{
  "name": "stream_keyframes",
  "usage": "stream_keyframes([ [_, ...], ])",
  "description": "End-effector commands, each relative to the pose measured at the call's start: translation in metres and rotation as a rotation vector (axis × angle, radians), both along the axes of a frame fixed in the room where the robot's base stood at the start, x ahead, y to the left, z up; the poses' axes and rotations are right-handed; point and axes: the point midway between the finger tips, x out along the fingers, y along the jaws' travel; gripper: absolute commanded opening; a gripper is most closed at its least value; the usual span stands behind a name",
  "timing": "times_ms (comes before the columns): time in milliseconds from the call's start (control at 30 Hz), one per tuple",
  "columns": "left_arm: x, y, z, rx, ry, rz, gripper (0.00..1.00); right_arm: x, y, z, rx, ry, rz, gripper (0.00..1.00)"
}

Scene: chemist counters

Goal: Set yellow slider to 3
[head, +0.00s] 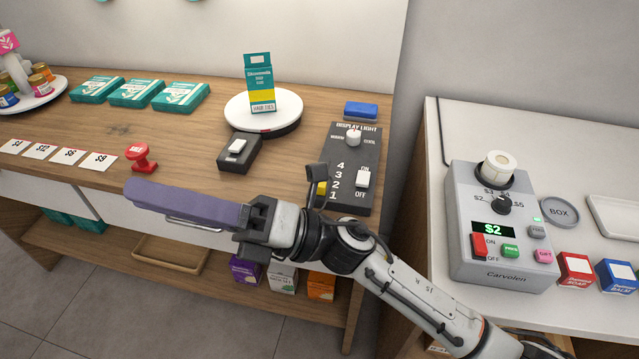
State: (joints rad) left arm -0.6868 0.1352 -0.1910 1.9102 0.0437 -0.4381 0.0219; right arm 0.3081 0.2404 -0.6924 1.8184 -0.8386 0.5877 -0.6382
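The dark control box (345,207) labelled DISPLAY LIGHT sits at the right end of the wooden counter. Its number scale reads 4, 3, 2, 1 from top to bottom. A bit of the yellow slider (322,188) shows left of the numbers, roughly level with 2 and 1; a dark part of my arm hides the rest, so its exact setting is unclear. My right gripper (185,205) is left of and in front of the box, over the counter's front edge, pointing left, clear of the slider. Its long purple-grey part is seen side-on, hiding any finger gap. My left gripper is out of view.
The box also has a white knob (353,138) and a white ON/OFF switch (362,179). A small black switch box (239,152), a round white stand (285,122) and a red stamp (141,157) are nearby. A grey register (490,235) stands on the right counter.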

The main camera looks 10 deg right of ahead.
Motion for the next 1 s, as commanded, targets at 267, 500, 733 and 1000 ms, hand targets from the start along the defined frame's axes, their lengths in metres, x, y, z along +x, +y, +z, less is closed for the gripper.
stream_keyframes([
  [267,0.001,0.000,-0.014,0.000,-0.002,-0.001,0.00,-0.079,0.034,-0.062,-0.518,-1.137,0.401,0.36],
  [500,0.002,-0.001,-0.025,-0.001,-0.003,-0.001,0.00,-0.003,-0.059,-0.132,-1.078,-1.873,0.861,0.36],
  [733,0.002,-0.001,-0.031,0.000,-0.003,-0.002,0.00,0.085,-0.168,-0.095,-1.576,-2.100,1.275,0.36],
  [1000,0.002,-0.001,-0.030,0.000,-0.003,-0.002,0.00,0.108,-0.204,-0.077,-1.732,-2.095,1.408,0.36],
])
